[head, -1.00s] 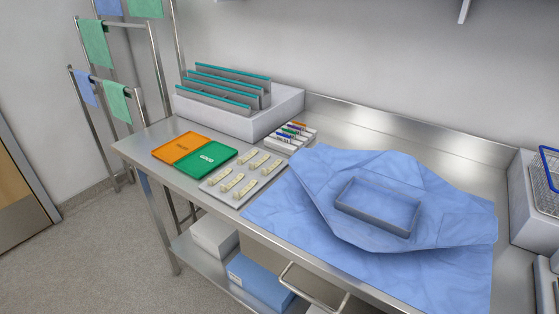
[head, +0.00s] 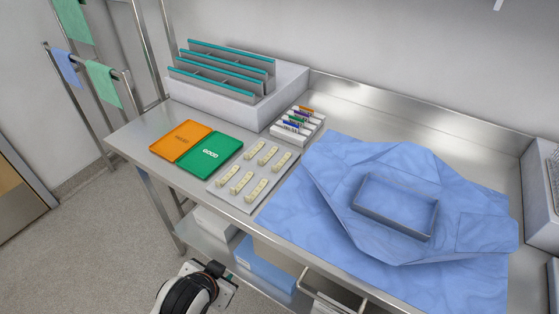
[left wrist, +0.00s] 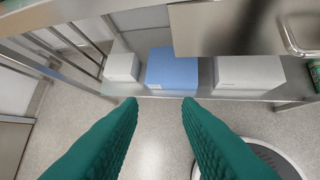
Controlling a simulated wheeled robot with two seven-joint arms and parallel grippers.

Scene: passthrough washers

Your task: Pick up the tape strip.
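Several small cream strips, which look like the tape strips, lie in two rows on a light grey tray (head: 248,206) on the steel table; one strip (head: 256,189) is at the front right of the tray. The head view does not tell which strip the task means. My left gripper (left wrist: 160,100) is open and empty, with two green ribbed fingers apart, low in front of the table's lower shelf. In the head view only a dark and white part of my arm shows at the bottom edge. My right gripper is in no view.
A rack with grey dividers (head: 235,95) and a marker holder (head: 297,128) stand behind. A blue wrap (head: 330,225) with an open-framed tray (head: 396,222) covers the right. Boxes, including a blue box (left wrist: 172,68), sit below.

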